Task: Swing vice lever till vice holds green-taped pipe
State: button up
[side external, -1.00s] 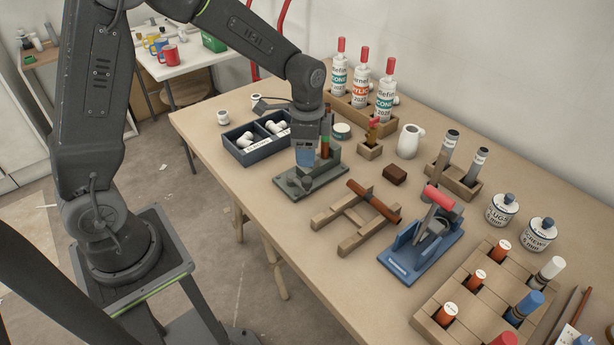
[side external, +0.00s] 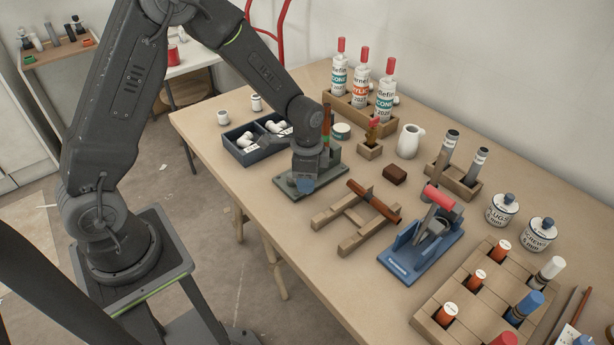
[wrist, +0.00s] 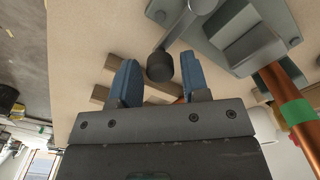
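The grey-green vice (side external: 281,182) stands on its flat base near the table's left part; it also shows at the top of the wrist view (wrist: 250,42). The copper pipe (side external: 326,118) with a green tape band stands upright in it; the taped pipe also shows at right in the wrist view (wrist: 297,112). The vice lever (wrist: 174,35) ends in a dark round knob, which appears between the blue fingertips of my gripper (wrist: 159,60). My gripper is open, low over the vice base in the side view (side external: 306,184). Contact with the knob cannot be told; the lever is hidden there.
A wooden rack (side external: 338,217) with a copper pipe lying across it is just right of the vice. A blue fixture (side external: 400,262) with a red handle stands farther right. A dark divided bin (side external: 245,158) with white fittings is close on the left.

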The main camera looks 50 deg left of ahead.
grip_shut()
jog(key=shift+s, duration=0.1)
dwell(0.3)
jog(key=shift+s+m, duration=0.55)
jog(key=shift+m, duration=0.65)
jog(key=s+m, duration=0.1)
jog(key=a+m, duration=0.1)
jog(key=m, duration=0.1)
jog(key=shift+s+m, duration=0.3)
jog(key=shift+s, duration=0.1)
jog(key=m, duration=0.1)
jog(key=s+m, duration=0.1)
jog(key=shift+s+a+m, duration=0.1)
jog(key=shift+a+m, duration=0.3)
jog(key=m, duration=0.1)
jog(key=s+a+m, duration=0.1)
jog(key=shift+m, duration=0.3)
jog(key=shift+s+a+m, duration=0.2)
jog(key=shift+a+m, duration=0.35)
jog(key=shift+m, duration=0.5)
jog(key=shift+s+a+m, duration=0.2)
jog(key=shift+a+m, duration=0.3)
jog(key=shift+m, duration=0.55)
jog(key=shift+a, duration=0.1)
